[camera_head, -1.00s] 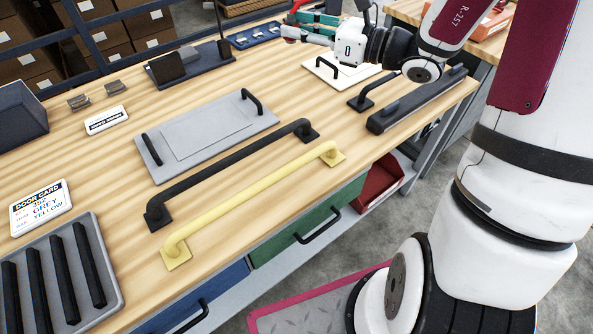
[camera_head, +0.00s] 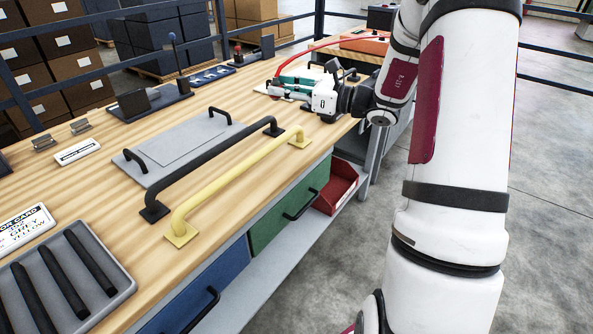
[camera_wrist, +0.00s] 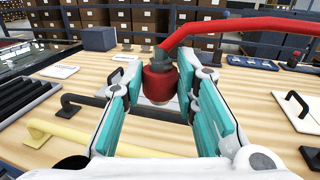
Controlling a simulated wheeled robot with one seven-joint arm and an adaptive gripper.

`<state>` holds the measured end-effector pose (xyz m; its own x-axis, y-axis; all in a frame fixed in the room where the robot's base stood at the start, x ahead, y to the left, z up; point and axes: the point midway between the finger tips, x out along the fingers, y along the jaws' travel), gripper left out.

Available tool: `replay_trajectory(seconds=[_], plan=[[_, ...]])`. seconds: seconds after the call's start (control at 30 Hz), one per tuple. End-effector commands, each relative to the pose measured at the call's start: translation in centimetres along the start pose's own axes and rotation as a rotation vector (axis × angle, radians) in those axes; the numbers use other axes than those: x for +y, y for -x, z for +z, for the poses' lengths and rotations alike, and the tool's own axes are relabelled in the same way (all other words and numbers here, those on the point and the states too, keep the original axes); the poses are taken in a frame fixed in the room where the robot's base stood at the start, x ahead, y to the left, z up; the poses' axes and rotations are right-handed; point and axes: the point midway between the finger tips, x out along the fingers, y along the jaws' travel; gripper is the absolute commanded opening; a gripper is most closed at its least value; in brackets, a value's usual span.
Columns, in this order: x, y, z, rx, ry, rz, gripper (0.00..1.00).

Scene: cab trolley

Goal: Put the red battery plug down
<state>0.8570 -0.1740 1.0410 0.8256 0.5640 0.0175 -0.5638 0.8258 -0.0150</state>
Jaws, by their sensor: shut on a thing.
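The red battery plug (camera_wrist: 160,84) is between the fingers of my gripper (camera_wrist: 156,78) in the wrist view, with wood tabletop behind it. A thick red cable (camera_wrist: 235,24) runs from the plug up and off to the right. In the head view my gripper (camera_head: 284,88) is at the far right part of the workbench (camera_head: 236,160), its teal fingers pointing left. The cable (camera_head: 328,41) arcs up behind it there. My gripper is shut on the plug. I cannot tell whether the plug touches the bench.
A grey panel with black handles (camera_head: 190,142), a black rail (camera_head: 205,170) and a yellow rail (camera_head: 237,185) lie on the bench. A dark stand (camera_head: 150,103) and a blue tray (camera_head: 211,75) are farther back. A grey tray of black bars (camera_head: 108,262) is near left.

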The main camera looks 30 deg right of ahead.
Motion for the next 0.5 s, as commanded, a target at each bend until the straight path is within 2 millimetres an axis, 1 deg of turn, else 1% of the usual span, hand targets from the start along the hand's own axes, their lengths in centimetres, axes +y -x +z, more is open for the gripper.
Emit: replay_trajectory(seconds=[0.03,0.2,0.27,0.4,0.5], plan=[[-2.0,0.5,-2.0,-0.001,0.001,-0.022,0.0],[-7.3,3.1,-5.8,0.001,0.004,-0.086,0.0],[-9.0,4.2,-7.2,0.003,0.004,-0.107,0.0],[-12.8,7.1,-10.3,0.006,0.006,-0.158,0.0],[-14.9,9.1,-12.3,0.01,0.006,-0.19,0.0]])
